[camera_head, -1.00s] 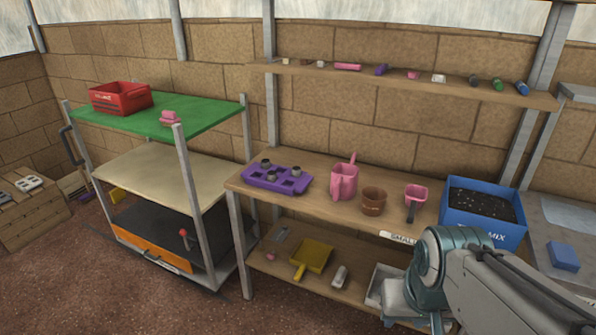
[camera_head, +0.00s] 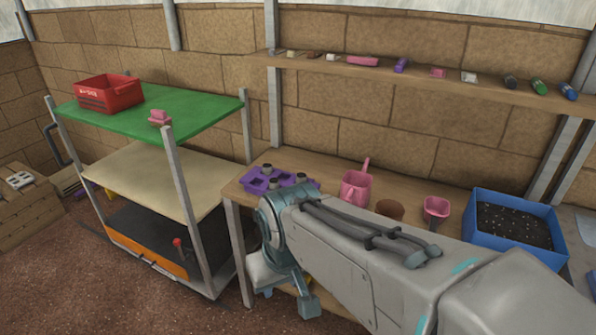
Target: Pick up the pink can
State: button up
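The pink can (camera_head: 355,188), a watering can with a raised spout or handle, stands upright on the wooden bench (camera_head: 232,188) in the head view. My forearm crosses in front of the bench and hides part of its front. My gripper (camera_head: 286,292) hangs below my wrist, in front of the bench's left part, below and to the left of the can and apart from it. Its fingers point down and are partly hidden, so I cannot tell whether they are open.
A purple tray with small pots (camera_head: 262,182) stands left of the can. A brown pot (camera_head: 390,209), a pink scoop (camera_head: 436,208) and a blue soil box (camera_head: 512,248) stand right. A green-topped rack (camera_head: 180,120) is at left. A shelf (camera_head: 430,77) runs above.

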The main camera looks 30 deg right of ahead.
aim_at(356, 185)
jog(key=z, duration=0.2)
jog(key=i, duration=1.15)
jog(key=z, duration=0.5)
